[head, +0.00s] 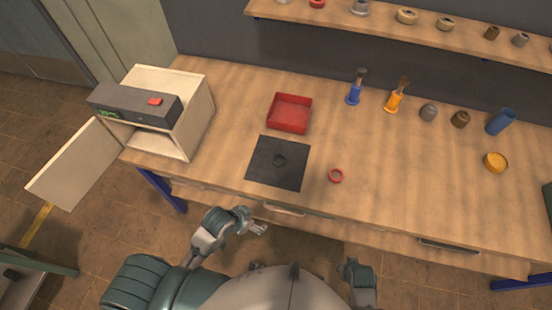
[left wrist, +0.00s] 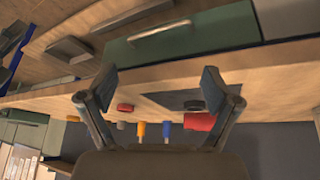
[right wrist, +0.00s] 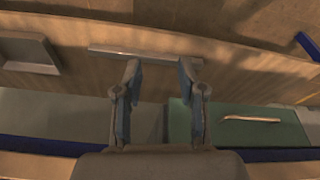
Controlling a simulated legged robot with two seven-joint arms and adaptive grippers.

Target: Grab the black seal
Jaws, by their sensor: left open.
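The black seal (head: 280,160) is a dark ring lying flat on a black square mat (head: 262,177) near the front of the workbench. In the left wrist view the seal (left wrist: 194,105) shows small and dark beyond my fingers. My left gripper (head: 260,228) is in front of the bench edge, apart from the seal and nearer to me. Its fingers (left wrist: 158,82) are spread and empty. My right gripper (right wrist: 160,68) has its fingers apart with nothing between them, facing the bench's drawer front. In the head view its fingertips are hard to make out.
A red tray (head: 289,127) stands behind the mat and a red ring (head: 336,176) lies right of it. An open white box-shaped device (head: 196,118) stands at left. Brushes in holders, small parts and a blue cup (head: 500,122) stand at back right, below a shelf (head: 420,30).

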